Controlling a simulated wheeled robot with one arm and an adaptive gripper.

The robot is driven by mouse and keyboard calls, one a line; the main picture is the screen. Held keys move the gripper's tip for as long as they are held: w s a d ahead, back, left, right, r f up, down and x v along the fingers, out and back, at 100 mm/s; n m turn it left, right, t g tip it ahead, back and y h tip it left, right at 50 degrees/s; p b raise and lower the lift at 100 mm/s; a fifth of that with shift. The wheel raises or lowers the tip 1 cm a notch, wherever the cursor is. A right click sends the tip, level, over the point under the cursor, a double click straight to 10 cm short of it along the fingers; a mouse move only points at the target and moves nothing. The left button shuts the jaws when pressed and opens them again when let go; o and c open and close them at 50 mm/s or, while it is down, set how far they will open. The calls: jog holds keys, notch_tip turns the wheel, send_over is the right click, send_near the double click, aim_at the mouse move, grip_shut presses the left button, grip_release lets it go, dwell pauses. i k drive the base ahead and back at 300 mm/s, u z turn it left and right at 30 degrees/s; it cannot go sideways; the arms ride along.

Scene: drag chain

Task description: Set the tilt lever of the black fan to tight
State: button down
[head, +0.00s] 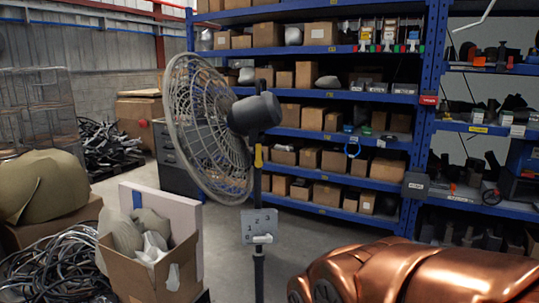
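The black fan (257,112) stands in the middle of the head view on a thin dark pole. Its round wire cage (207,125) faces left and its dark motor housing is on the right. A small yellow lever (258,157) shows on the pole just below the housing and points roughly down. It is too small to tell whether it is tight or loose. A light grey control box (260,226) with numbers and a white knob is lower on the pole. My gripper is not in view.
A shiny copper-coloured body (430,275) fills the lower right, close to the camera. An open cardboard box (150,277) with a pale panel behind stands at the lower left, by coiled black cables (50,270). Blue shelves (330,209) with boxes stand behind the fan.

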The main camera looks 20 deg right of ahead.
aim_at(258, 163)
jog(key=z, duration=0.4)
jog(key=i, duration=0.65)
jog(key=u, duration=1.2)
